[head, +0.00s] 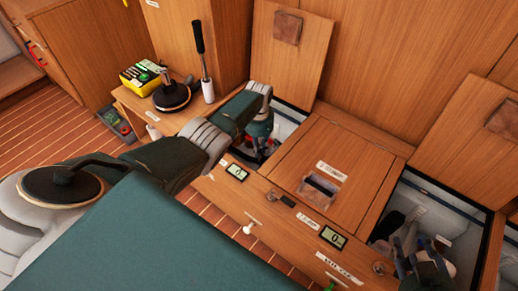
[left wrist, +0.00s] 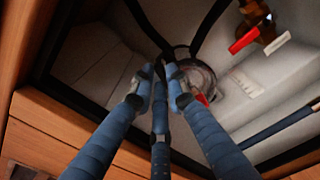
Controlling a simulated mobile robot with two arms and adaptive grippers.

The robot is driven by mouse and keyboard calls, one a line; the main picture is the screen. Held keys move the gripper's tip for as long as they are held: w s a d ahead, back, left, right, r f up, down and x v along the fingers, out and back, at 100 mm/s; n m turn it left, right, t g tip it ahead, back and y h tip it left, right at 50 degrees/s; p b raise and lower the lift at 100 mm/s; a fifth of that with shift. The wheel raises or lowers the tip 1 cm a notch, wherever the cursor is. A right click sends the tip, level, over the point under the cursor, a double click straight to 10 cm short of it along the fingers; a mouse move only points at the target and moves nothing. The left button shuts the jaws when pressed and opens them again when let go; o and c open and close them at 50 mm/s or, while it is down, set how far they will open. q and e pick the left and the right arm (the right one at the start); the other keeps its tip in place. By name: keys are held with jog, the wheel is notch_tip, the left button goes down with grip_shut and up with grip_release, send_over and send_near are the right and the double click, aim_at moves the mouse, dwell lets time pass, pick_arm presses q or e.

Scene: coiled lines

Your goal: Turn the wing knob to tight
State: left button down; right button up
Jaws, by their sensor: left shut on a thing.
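My left gripper (head: 262,138) reaches down into the open locker left of centre in the head view. In the left wrist view its blue fingers (left wrist: 160,80) are closed together at a round metal-rimmed fitting (left wrist: 198,78) on the grey locker wall. The wing knob is between the fingertips and mostly hidden by them, so its angle cannot be told. A small red mark (left wrist: 202,99) shows beside the fitting.
A brass valve with a red handle (left wrist: 244,41) and a white label (left wrist: 246,84) are nearby in the locker. Dark hoses run above the fingers. Wooden rims bound the opening. A yellow box (head: 143,79) and a black winch (head: 172,95) stand on the bench at left.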

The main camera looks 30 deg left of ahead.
pick_arm(q)
jog(key=c, duration=1.7)
grip_release()
jog(key=shift+r, duration=0.1)
notch_tip(320, 180, up, 12)
jog(key=shift+f, duration=0.1)
